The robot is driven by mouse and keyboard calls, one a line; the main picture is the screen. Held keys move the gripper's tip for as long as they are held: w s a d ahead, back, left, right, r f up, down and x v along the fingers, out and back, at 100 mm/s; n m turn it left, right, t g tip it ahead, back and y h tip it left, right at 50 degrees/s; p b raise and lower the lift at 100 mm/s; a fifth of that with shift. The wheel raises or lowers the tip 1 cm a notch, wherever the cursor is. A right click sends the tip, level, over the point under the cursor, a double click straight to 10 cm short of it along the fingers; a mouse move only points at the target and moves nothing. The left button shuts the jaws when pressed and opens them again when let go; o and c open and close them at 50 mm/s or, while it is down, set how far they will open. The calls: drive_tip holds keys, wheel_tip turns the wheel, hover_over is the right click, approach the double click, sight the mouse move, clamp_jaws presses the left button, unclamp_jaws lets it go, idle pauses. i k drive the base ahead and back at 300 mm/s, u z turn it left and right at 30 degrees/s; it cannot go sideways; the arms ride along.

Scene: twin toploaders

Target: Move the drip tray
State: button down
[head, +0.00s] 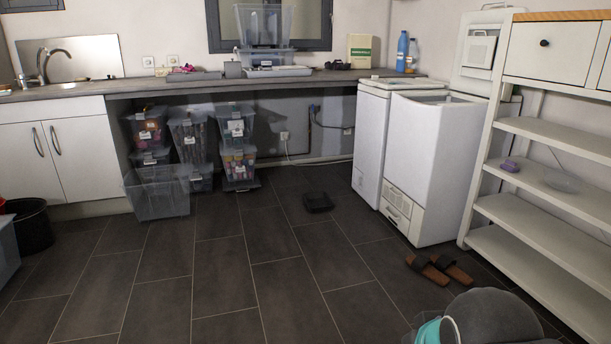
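A small, shallow black tray (318,202), which looks like the drip tray, lies flat on the dark tiled floor near the middle of the head view. It is apart from the two white toploaders and left of them. The left toploader (369,147) has its lid down. The right toploader (428,160) has its lid (480,52) raised, and its inside is mostly hidden. My gripper is not in view.
Brown sandals (440,269) lie before the right toploader. White shelves (548,175) stand at right. A grey rounded thing (490,315) fills the lower right. Clear bins (158,193) stand under the counter (215,84). Floor around the tray and in the centre foreground is clear.

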sight(317, 201)
drive_tip(key=i, duration=1.75)
drive_tip(key=u, duration=0.25)
drive_tip(key=i, duration=2.85)
drive_tip(key=u, duration=0.2)
